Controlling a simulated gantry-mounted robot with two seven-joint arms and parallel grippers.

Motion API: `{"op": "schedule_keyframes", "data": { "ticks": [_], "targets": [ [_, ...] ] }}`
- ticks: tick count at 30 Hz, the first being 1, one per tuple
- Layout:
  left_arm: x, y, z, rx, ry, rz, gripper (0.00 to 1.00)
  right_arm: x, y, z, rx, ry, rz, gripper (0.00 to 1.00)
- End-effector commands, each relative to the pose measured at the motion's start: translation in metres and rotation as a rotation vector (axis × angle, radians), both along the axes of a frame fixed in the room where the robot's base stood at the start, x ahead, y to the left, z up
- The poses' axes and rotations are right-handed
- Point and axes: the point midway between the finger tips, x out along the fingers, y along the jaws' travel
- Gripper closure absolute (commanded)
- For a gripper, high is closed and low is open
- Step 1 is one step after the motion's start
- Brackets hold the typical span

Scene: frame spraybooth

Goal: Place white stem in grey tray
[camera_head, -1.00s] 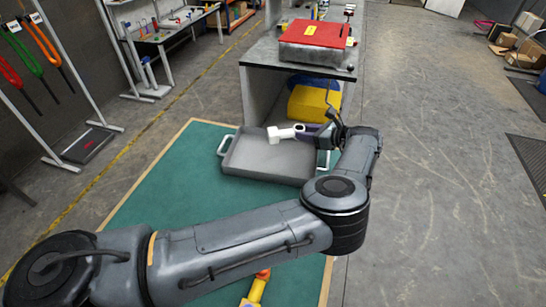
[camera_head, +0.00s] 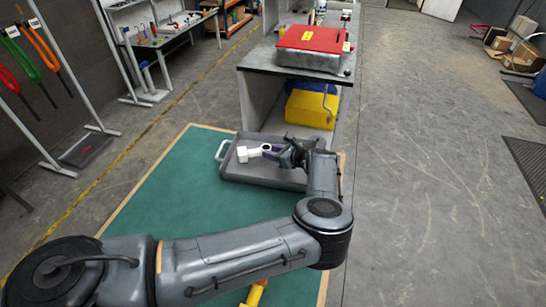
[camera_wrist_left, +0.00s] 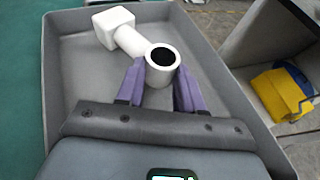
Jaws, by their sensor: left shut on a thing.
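The white stem (camera_head: 254,152) has a square block at one end and a round collar at the other. My left gripper (camera_head: 279,150) is shut on its collar end. In the left wrist view, the two purple fingers of the gripper (camera_wrist_left: 161,88) hold the collar of the white stem (camera_wrist_left: 130,40) from both sides. The grey tray (camera_head: 240,172) lies on the green mat, and the stem is over its inside. The tray's rim and floor (camera_wrist_left: 75,75) also show in the left wrist view. I cannot tell whether the stem touches the tray floor. My right gripper is out of view.
The green mat (camera_head: 185,190) has clear room left of the tray. A grey bench (camera_head: 260,58) with a red-lidded box (camera_head: 313,38) stands behind the tray, with a yellow bin (camera_head: 312,108) under it. A yellow object (camera_head: 254,293) lies at the front.

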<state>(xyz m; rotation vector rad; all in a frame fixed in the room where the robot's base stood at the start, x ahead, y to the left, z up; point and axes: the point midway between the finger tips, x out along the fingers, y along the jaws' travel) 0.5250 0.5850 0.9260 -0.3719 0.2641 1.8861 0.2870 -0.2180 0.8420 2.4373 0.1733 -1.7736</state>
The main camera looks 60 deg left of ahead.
Motion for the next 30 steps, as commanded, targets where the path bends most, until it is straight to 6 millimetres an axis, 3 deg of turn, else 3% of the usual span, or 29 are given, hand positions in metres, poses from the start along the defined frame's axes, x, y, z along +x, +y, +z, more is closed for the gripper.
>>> {"op": "schedule_keyframes", "data": {
  "ticks": [5,18,19,21,24,30],
  "targets": [
    [-0.001,0.0,-0.021,0.0,0.002,0.001,1.0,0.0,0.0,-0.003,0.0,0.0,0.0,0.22],
    [0.0,0.0,-0.027,0.001,0.0,0.001,1.0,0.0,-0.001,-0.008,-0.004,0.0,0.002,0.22],
    [0.0,0.0,-0.026,0.0,0.0,0.001,0.6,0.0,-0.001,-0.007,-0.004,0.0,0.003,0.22],
    [0.0,0.0,-0.025,0.0,0.0,0.001,0.5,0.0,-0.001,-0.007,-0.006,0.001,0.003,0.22],
    [0.0,0.0,-0.025,0.0,0.0,0.001,0.38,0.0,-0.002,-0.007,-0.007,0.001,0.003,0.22],
    [0.0,0.0,-0.025,0.0,0.0,0.001,0.38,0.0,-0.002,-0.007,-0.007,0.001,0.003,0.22]
  ]
}}
